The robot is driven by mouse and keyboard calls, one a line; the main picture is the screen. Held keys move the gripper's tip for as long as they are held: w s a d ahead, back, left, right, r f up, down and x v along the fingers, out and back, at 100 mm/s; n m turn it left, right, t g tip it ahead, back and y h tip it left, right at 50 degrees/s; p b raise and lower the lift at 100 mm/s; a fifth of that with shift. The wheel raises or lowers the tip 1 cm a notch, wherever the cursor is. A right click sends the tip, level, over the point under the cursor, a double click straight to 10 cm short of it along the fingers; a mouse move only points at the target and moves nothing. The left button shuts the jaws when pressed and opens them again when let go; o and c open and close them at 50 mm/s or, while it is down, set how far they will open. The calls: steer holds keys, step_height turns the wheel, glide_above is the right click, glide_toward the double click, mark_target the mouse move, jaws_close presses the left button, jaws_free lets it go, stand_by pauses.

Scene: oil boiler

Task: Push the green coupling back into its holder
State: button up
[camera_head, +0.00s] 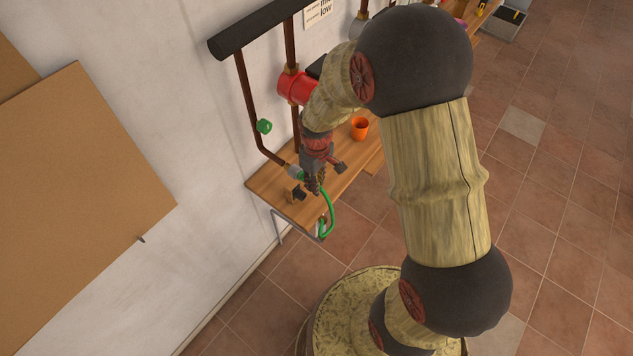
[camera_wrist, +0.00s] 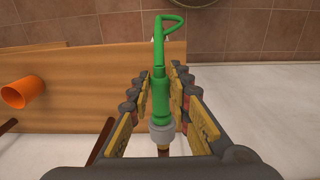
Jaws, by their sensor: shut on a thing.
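The green coupling (camera_wrist: 160,97) stands between the two fingers of my gripper (camera_wrist: 161,82) in the wrist view, and the fingers are shut on it. Its near end meets a grey fitting (camera_wrist: 162,131), with a brown pipe just below; I cannot tell how deep it sits. In the head view, my gripper (camera_head: 316,184) is over the wooden shelf, beside the grey fitting (camera_head: 294,171) at the pipe's end. A green hose (camera_head: 331,208) loops from the gripper to the shelf's front end. I cannot tell which part is the holder.
A small black block (camera_head: 299,193) stands on the shelf (camera_head: 270,184) close to my gripper. An orange cup (camera_head: 359,128) stands farther along it. A red cylinder (camera_head: 296,87) and brown pipes with a green knob (camera_head: 264,126) run along the wall. Tiled floor lies open at right.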

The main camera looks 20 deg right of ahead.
jaws_close()
steer(key=shift+s+d, duration=0.45)
steer(key=shift+s, duration=0.3)
steer(key=shift+s+d, duration=0.4)
steer(key=shift+s, duration=0.3)
steer(key=shift+s+d, duration=0.45)
steer(key=shift+s, duration=0.3)
steer(key=shift+f, duration=0.1)
steer(key=s+d+f+b, duration=0.2)
steer(key=s+f+b, duration=0.2)
steer(key=f+b, duration=0.4)
steer(key=shift+d+f, duration=0.2)
steer(key=shift+f, duration=2.5)
steer(key=shift+s, duration=0.1)
steer(key=shift+w+a+b, duration=0.1)
steer(key=shift+w+a, duration=0.3)
steer(key=shift+w, duration=0.3)
steer(key=shift+w+a+b, duration=0.1)
steer(key=shift+w+a, duration=0.3)
steer(key=shift+w, duration=0.3)
steer(key=shift+w+a+b, duration=0.1)
steer(key=shift+w+a, duration=0.3)
steer(key=shift+w, duration=0.3)
